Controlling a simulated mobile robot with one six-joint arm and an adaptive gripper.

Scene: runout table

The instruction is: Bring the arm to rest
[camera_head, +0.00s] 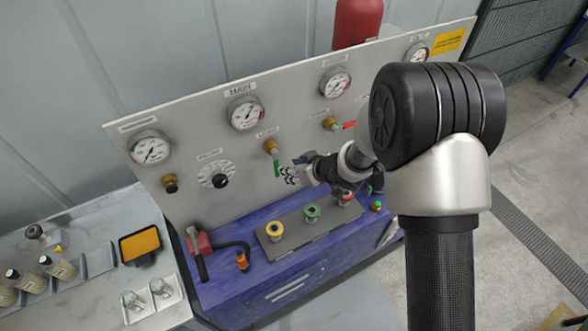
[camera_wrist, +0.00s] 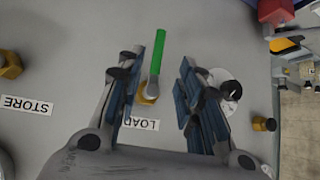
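My gripper (camera_head: 288,171) is in front of the grey gauge panel (camera_head: 225,165), close to the green-handled LOAD valve (camera_head: 276,163). In the wrist view my gripper (camera_wrist: 158,95) has its two fingers wide apart. The green valve handle (camera_wrist: 158,52) lies between and beyond them, with clear space on both sides. No contact between fingers and handle shows. My arm reaches in from the right of the head view, and its black elbow hides part of the panel's right side.
A red-handled valve (camera_head: 340,124) sits right of the green one. Gauges and a dial (camera_head: 219,175) line the panel. A side table (camera_head: 100,286) at left holds bottles and glasses.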

